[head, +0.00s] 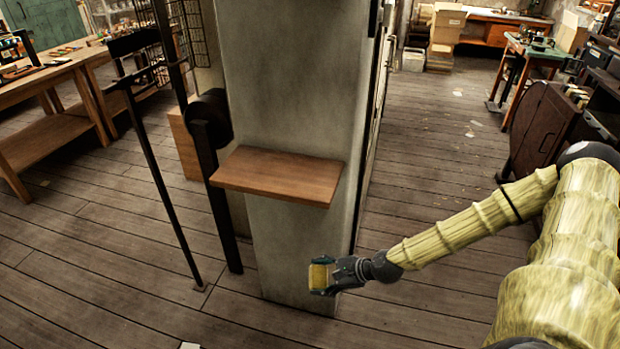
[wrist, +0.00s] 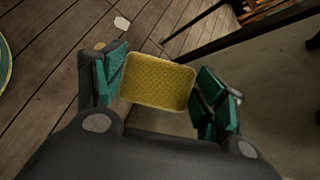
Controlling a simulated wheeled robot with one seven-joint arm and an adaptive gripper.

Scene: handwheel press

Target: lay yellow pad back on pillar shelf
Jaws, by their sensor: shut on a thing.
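The yellow pad (wrist: 158,82) is held between the teal-lined fingers of my gripper (wrist: 165,88) in the wrist view. Its textured broad face shows there. In the head view the pad (head: 319,276) is small, at the end of my gripper (head: 322,277). The pillar shelf (head: 280,176) is a bare brown wooden board on the front of the grey pillar (head: 297,80). My gripper is shut on the pad, lower in the picture than the shelf and a little to its right, in front of the pillar's lower part. The shelf's top shows nothing on it.
A dark metal post and frame (head: 160,180) stand left of the pillar. A wooden workbench (head: 60,95) is at the far left. A green table (head: 535,52) and a dark cabinet (head: 543,130) are at the right. The plank floor (head: 440,150) between is mostly clear.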

